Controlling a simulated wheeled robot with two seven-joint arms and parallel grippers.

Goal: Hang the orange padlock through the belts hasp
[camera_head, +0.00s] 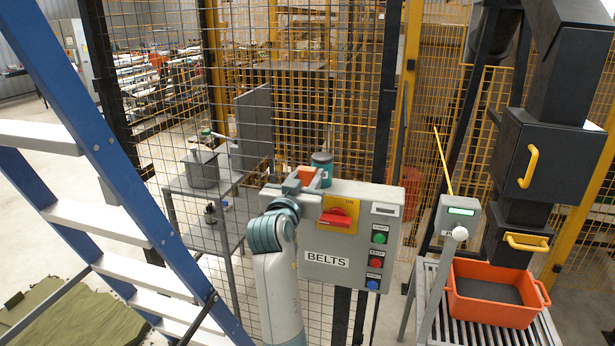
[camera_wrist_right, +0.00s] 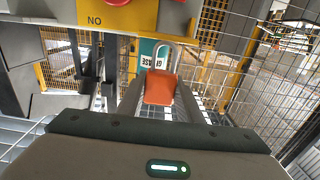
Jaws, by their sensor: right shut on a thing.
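The orange padlock (camera_wrist_right: 160,88) sits between the fingers of my right gripper (camera_wrist_right: 159,98) in the right wrist view. Its pale shackle rises beyond the fingertips, clear of any other thing that I can make out. In the head view my right gripper (camera_head: 306,180) is at the upper left corner of the grey BELTS box (camera_head: 350,250), and a bit of the padlock (camera_head: 306,172) shows orange there. The red switch (camera_head: 337,217) sits on a yellow plate (camera_head: 343,203) on the box front. I cannot make out the hasp clearly. My left gripper is out of view.
A teal can (camera_head: 322,158) stands behind the gripper at the box top. Green, red and blue buttons (camera_head: 376,262) line the box's right side. Wire mesh fencing lies behind. A blue ladder (camera_head: 110,150) stands left; an orange crate (camera_head: 495,312) is on rollers at right.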

